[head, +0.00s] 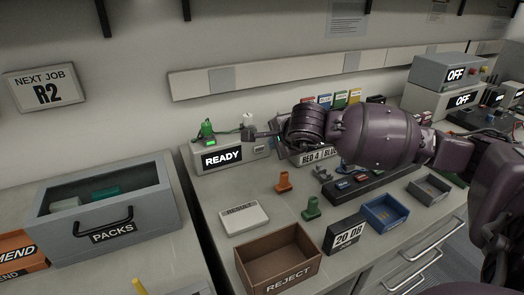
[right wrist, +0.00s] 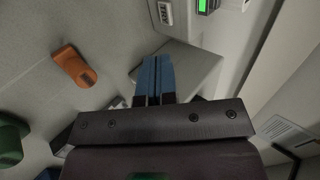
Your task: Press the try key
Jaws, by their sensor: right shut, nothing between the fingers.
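The grey test box (head: 198,159) with a lit READY display (head: 222,157) stands at the back left of the bench. A green radio (head: 207,131) stands on its top. My left gripper is not in view.
An orange radio (head: 283,181) and a green radio (head: 311,208) stand on the bench. A RESULT plate (head: 244,217), a brown REJECT bin (head: 275,279) and a blue tray (head: 384,216) are nearer. A grey PACKS bin (head: 150,226) stands at left.

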